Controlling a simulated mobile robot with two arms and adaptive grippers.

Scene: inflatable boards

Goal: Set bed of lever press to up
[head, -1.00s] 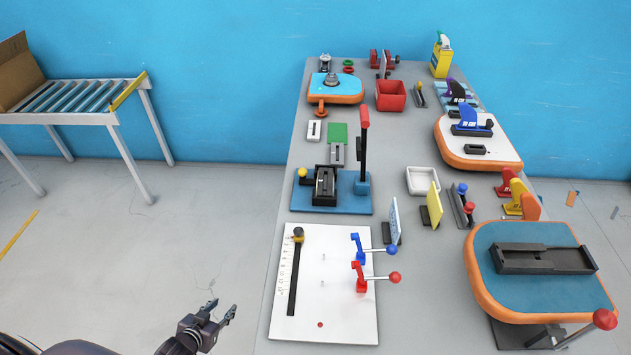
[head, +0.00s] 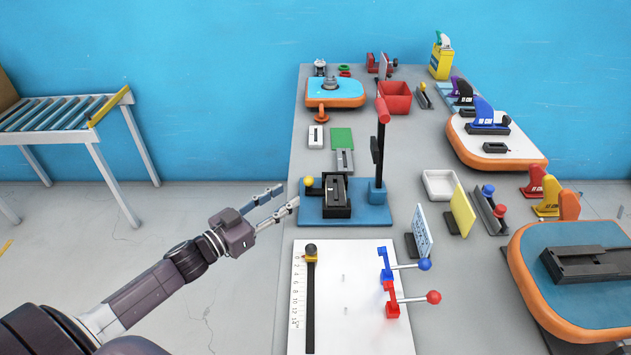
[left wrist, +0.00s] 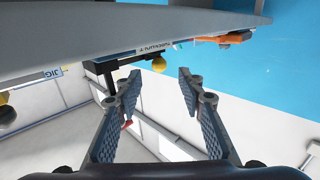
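The lever press has a blue base (head: 352,213), a black bed block (head: 335,196) with a grooved top, and an upright black lever with a red handle (head: 382,109). A small yellow knob (head: 308,181) sticks out at the left of the bed. My left gripper (head: 289,195) is open and empty, just left of the knob at the table's left edge. In the left wrist view the yellow knob (left wrist: 159,66) appears beyond the gap between the open fingertips (left wrist: 160,79), apart from both. My right gripper is not in view.
A white board (head: 345,290) with a black slider and blue and red levers lies in front of the press. A grey part and a green plate (head: 341,137) lie behind it. Left of the table is open floor, with a roller rack (head: 62,112) farther back.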

